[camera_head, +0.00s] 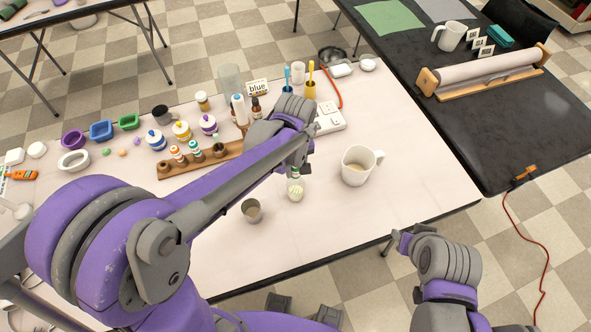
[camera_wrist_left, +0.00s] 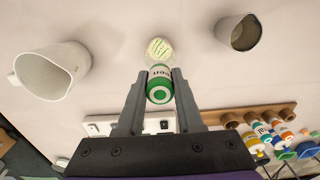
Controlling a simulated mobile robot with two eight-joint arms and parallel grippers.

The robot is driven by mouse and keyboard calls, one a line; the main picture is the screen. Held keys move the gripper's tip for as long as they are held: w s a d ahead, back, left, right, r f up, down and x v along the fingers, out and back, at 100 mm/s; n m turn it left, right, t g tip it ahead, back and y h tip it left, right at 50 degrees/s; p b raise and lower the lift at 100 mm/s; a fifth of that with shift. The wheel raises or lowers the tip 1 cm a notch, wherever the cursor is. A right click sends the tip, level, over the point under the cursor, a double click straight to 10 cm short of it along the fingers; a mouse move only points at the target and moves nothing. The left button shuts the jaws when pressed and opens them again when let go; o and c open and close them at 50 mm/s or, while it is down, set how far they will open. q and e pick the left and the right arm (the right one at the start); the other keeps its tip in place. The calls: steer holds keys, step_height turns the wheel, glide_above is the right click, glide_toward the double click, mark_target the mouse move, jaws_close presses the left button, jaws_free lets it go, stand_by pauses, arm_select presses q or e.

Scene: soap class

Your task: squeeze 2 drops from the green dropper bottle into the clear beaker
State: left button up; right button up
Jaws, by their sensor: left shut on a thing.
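My left gripper (camera_head: 297,166) is shut on the green dropper bottle and holds it over the clear beaker. In the left wrist view the bottle (camera_wrist_left: 160,84) sits between the two fingers (camera_wrist_left: 160,95). Its green end faces the camera and its white label faces up the picture. The clear beaker (camera_head: 296,190) stands on the table with pale, cream-coloured contents. It also shows in the left wrist view (camera_wrist_left: 159,49), just beyond the bottle. The bottle's tip and any drops cannot be made out. My right gripper (camera_head: 394,243) is off the table's front edge; its opening is unclear.
A white pitcher (camera_head: 357,168) stands right of the beaker, and a small grey cup (camera_head: 251,212) left of it. A wooden rack (camera_head: 170,169) holds orange and green bottles. A power strip (camera_head: 329,122) and coloured jars (camera_head: 181,131) are farther back. The front right table is clear.

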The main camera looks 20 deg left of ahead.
stand_by(0.5)
arm_select(q)
steer(key=shift+r+p, duration=0.7)
steer(key=shift+r, duration=0.85)
arm_select(e)
steer(key=shift+w+r, duration=0.25)
steer(key=shift+r, duration=0.25)
steer(key=shift+w+r, duration=0.2)
steer(key=shift+r, duration=0.25)
steer(key=shift+s, duration=0.1)
